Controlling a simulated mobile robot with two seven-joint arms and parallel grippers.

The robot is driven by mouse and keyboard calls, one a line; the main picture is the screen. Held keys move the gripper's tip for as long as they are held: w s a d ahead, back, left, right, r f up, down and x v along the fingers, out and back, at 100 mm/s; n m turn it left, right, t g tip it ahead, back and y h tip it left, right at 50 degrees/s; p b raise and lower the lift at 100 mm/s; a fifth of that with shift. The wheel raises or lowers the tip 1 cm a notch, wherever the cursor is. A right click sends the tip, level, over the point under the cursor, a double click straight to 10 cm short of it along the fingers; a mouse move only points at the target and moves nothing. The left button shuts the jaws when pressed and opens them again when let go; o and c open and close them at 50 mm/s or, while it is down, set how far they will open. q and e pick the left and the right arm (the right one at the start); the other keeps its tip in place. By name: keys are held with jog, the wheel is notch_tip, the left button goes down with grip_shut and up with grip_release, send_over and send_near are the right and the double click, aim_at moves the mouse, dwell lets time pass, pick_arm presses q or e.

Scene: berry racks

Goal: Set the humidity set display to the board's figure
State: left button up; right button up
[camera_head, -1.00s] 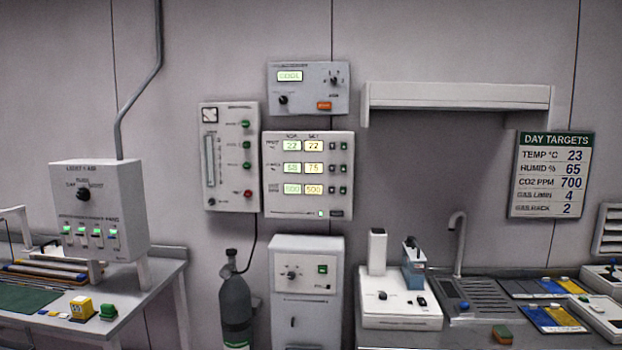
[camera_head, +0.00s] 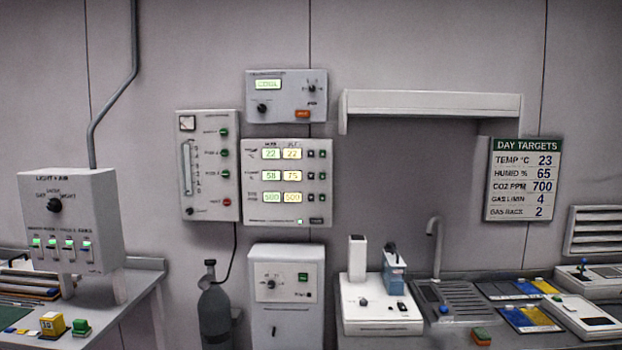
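The climate panel (camera_head: 250,214) hangs on the wall left of centre, with two columns of lit displays and small dark buttons at the right of each row. Its humidity set display (camera_head: 292,175) is in the middle row, right column, and seems to read 75. The humidity reading beside it (camera_head: 272,176) shows 58. The top row reads 22 and 22. The board (camera_head: 523,179), headed DAY TARGETS, hangs at the right and gives HUMID % 65. Neither of my grippers is in view.
A gas panel (camera_head: 209,165) is directly left of the climate panel, and another controller (camera_head: 286,96) is above it. A cabinet (camera_head: 285,290) and a gas cylinder (camera_head: 214,318) stand below. A bench with a sink (camera_head: 462,300) is at the right; a shelf (camera_head: 430,104) juts out above.

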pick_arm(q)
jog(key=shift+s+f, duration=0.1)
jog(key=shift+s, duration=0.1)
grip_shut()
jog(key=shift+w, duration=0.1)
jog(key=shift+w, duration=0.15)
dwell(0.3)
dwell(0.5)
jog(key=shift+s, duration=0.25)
